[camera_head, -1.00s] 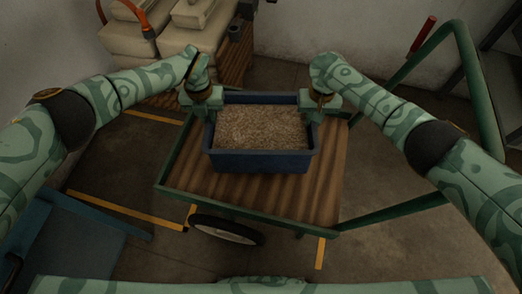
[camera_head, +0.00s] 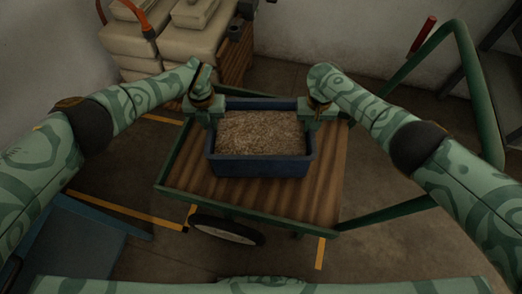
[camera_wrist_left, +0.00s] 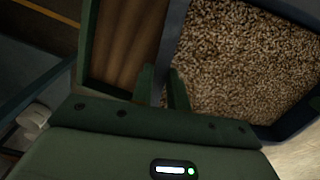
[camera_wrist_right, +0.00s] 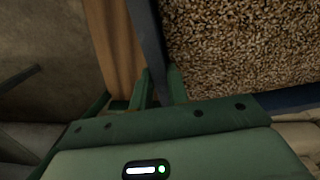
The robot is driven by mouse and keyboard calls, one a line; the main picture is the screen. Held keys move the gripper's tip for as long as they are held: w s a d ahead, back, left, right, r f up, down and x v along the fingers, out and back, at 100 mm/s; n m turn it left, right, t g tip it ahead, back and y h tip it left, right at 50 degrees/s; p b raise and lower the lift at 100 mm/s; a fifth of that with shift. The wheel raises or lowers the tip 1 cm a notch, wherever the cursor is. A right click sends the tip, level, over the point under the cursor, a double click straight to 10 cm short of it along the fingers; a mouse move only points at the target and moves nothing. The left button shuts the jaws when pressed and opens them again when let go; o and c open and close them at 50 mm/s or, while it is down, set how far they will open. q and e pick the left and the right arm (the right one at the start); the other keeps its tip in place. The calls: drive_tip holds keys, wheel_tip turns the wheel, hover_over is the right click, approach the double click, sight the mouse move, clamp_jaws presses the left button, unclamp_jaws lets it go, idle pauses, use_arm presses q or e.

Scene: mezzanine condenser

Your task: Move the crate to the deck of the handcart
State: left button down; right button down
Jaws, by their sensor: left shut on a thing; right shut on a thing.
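The blue crate (camera_head: 262,167), filled with tan pellets, is over the wooden deck (camera_head: 325,180) of the green-framed handcart. It looks level; whether its base touches the deck I cannot tell. My left gripper (camera_head: 213,119) is shut on the crate's left wall. My right gripper (camera_head: 310,122) is shut on its right wall. In the left wrist view the fingers (camera_wrist_left: 164,88) straddle the crate rim (camera_wrist_left: 172,45). In the right wrist view the fingers (camera_wrist_right: 160,88) also straddle the rim (camera_wrist_right: 149,40).
The cart's green handle (camera_head: 470,60) rises at the right, and a wheel (camera_head: 227,230) shows at the front. Stacked pale sacks (camera_head: 150,38) stand at the back left. A blue surface (camera_head: 70,245) is at the lower left. Bare deck shows in front and right of the crate.

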use_arm(q)
drive_tip(key=shift+w+f, duration=0.1)
drive_tip(key=shift+f, duration=0.2)
use_arm(e)
drive_tip(key=shift+w+f, duration=0.15)
drive_tip(key=shift+f, duration=0.15)
use_arm(q)
drive_tip(key=c, duration=1.5)
unclamp_jaws()
use_arm(e)
drive_tip(key=c, duration=1.5)
unclamp_jaws()
drive_tip(key=shift+f, duration=0.1)
use_arm(q)
drive_tip(key=shift+o, duration=0.7)
drive_tip(key=shift+s, duration=0.2)
use_arm(e)
drive_tip(key=shift+o, duration=0.7)
drive_tip(key=shift+s, duration=0.2)
use_arm(q)
drive_tip(key=shift+f, duration=0.1)
